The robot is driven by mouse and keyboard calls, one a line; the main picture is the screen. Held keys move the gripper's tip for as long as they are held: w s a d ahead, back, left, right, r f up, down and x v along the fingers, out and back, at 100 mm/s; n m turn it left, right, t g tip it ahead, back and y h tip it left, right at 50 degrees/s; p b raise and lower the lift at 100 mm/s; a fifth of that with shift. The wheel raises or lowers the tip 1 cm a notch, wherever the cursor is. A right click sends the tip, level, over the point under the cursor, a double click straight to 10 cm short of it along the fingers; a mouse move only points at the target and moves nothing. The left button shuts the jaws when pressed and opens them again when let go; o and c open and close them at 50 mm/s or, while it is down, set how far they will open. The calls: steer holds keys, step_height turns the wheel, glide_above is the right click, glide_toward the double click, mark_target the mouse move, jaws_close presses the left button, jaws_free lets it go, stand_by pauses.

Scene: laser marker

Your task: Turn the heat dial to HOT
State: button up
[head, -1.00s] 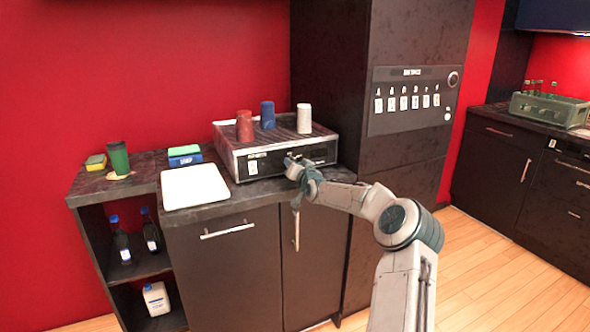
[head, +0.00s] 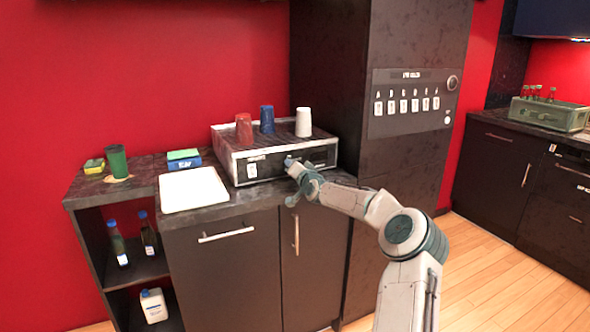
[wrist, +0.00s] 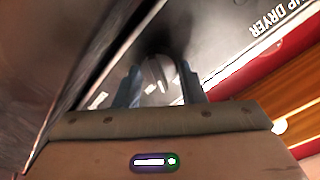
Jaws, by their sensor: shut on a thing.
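The cup dryer (head: 285,165) is a low dark box with a worn pale frame, standing on the counter. Its heat dial (wrist: 158,74) is a round greyish knob with a pale mark on the front panel, seen in the wrist view. My gripper (wrist: 160,84) has one blue finger on each side of the dial and is shut on it. In the head view my gripper (head: 291,164) is at the dryer's front face and hides the dial. The dial's HOT and other setting marks cannot be read.
Red, blue and white cups (head: 304,122) stand upside down on the dryer. A white tray (head: 193,190), a green cup (head: 117,160) and sponges are to the left. A tall dark cabinet (head: 410,150) with a switch panel stands close on the right.

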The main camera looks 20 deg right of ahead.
steer(key=o, duration=1)
steer(key=s, duration=1.4)
steer(key=shift+a+r+b, duration=0.2)
steer(key=shift+r+b, duration=0.05)
steer(key=shift+b, duration=0.2)
steer(key=shift+w, duration=0.1)
